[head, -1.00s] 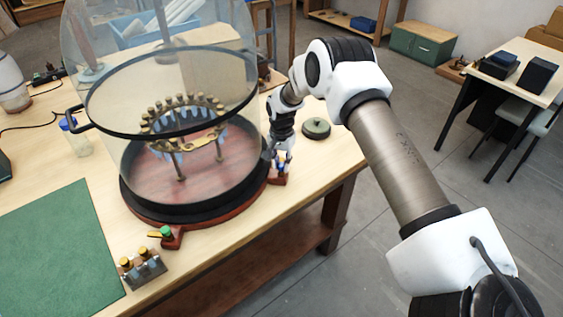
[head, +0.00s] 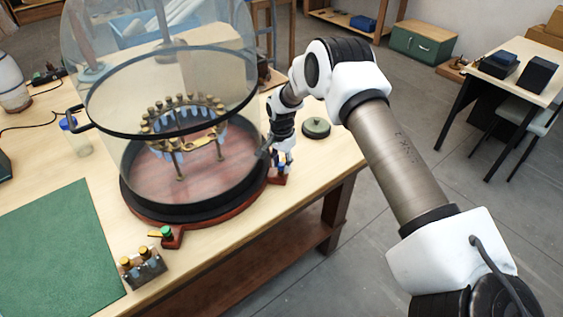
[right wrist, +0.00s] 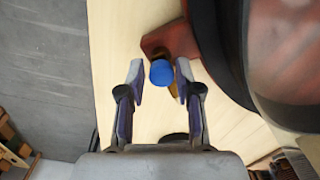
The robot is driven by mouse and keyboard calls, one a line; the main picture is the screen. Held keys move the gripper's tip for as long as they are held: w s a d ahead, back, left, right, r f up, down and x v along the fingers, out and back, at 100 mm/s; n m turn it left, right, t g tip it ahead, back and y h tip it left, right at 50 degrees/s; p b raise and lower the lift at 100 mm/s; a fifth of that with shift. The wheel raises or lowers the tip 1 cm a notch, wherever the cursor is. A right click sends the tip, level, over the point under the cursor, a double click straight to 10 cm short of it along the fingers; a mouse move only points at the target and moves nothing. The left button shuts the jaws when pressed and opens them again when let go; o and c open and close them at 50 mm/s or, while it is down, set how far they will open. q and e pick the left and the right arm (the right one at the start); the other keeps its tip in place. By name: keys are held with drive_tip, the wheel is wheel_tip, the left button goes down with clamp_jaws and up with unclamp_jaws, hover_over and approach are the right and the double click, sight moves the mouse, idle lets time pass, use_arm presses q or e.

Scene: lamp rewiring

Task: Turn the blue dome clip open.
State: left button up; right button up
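The blue dome clip's round knob (right wrist: 161,72) sits on a red-brown foot at the right edge of the dome base. A brass-coloured piece shows below it, partly hidden. My right gripper (right wrist: 159,82) is open, with one finger on each side of the knob and a small gap on both sides. In the head view the right gripper (head: 282,167) points down at the foot, largely covering the clip. The glass dome (head: 165,100) stands on its round dark-rimmed base (head: 200,212). My left gripper is out of view.
A green-knobbed clip (head: 166,232) is on the front foot of the base. A small block with yellow-topped posts (head: 143,268) stands before it. A round green lidded object (head: 316,127) lies right of the dome. A green mat (head: 55,250) covers the left front.

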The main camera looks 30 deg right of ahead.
sight(281, 164)
drive_tip(key=shift+w+r, duration=0.1)
drive_tip(key=shift+r, duration=0.05)
drive_tip(key=shift+r, duration=0.4)
wheel_tip(281, 164, up, 11)
idle(0.5)
